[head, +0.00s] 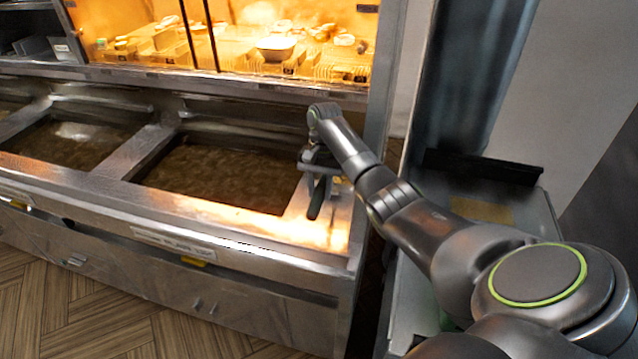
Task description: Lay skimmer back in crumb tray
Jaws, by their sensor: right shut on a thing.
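My right gripper (318,168) is over the right front corner of the fryer, beside the right oil vat. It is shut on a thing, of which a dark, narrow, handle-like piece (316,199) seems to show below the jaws. I cannot tell whether this is the skimmer's handle, and no skimmer head is clear. A grey metal tray-like surface (541,214) with a yellowish patch stands right of the fryer, partly behind my right arm. I cannot tell whether it is the crumb tray. My left gripper is out of view.
The right oil vat (215,178) and another vat (70,143) hold brown oil, with a metal divider (140,152) between them. A lit warming shelf (225,65) with food and a bowl (276,48) is behind. The wooden floor (110,315) in front is clear.

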